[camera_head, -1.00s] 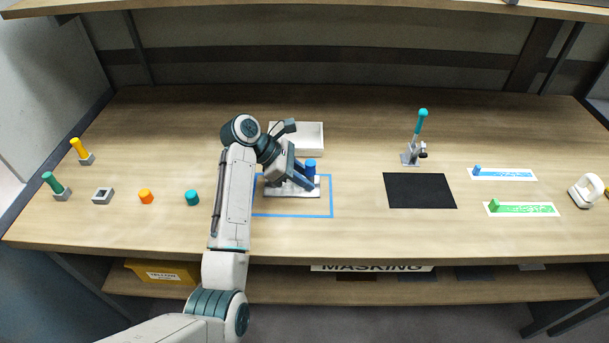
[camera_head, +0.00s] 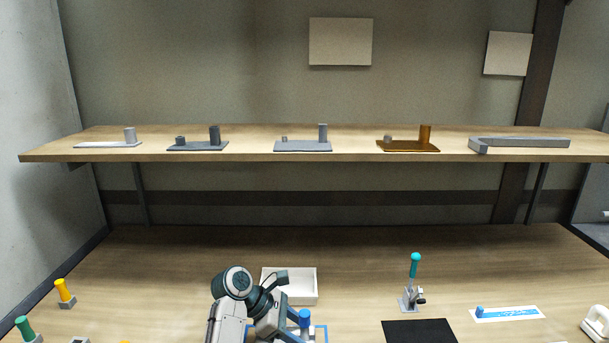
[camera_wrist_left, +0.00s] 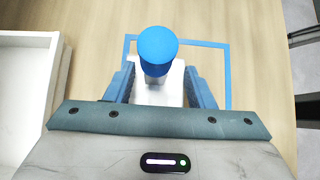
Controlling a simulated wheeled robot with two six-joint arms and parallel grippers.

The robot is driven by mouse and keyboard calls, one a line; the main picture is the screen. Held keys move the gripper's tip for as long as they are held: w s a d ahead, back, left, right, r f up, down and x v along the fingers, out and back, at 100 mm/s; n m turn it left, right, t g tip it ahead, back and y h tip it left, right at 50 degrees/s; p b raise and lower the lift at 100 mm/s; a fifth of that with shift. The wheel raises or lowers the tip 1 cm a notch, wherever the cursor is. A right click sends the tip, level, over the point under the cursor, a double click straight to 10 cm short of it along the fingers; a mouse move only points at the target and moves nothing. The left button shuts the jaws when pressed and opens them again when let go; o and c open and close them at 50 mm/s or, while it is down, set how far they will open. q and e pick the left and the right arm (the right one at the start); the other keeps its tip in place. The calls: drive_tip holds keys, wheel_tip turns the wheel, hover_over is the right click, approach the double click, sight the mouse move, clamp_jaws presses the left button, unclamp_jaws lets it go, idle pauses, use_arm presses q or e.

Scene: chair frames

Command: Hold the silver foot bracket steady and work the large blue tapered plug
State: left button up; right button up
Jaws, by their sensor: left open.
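The blue tapered plug (camera_head: 304,317) stands upright at the bottom edge of the head view. In the left wrist view its round blue top (camera_wrist_left: 158,47) is near the centre. The silver foot bracket (camera_wrist_left: 160,95) shows below it, partly hidden by the plug and my wrist; the head view cuts it off. My left gripper (camera_head: 293,327) is at the plug. In the left wrist view its blue fingers (camera_wrist_left: 160,88) are apart, one on each side of the plug and bracket. Whether they touch either is unclear. My right gripper is not in view.
A white tray (camera_head: 289,300) stands just behind my left gripper. A blue outline (camera_wrist_left: 229,75) surrounds the bracket area. A teal-handled toggle clamp (camera_head: 412,285) and a black mat (camera_head: 420,332) are to the right. A shelf (camera_head: 250,155) above holds several brackets.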

use_arm(q)
drive_tip(key=v, duration=1.1)
drive_tip(key=shift+a+r, duration=0.25)
drive_tip(key=shift+a, duration=0.1)
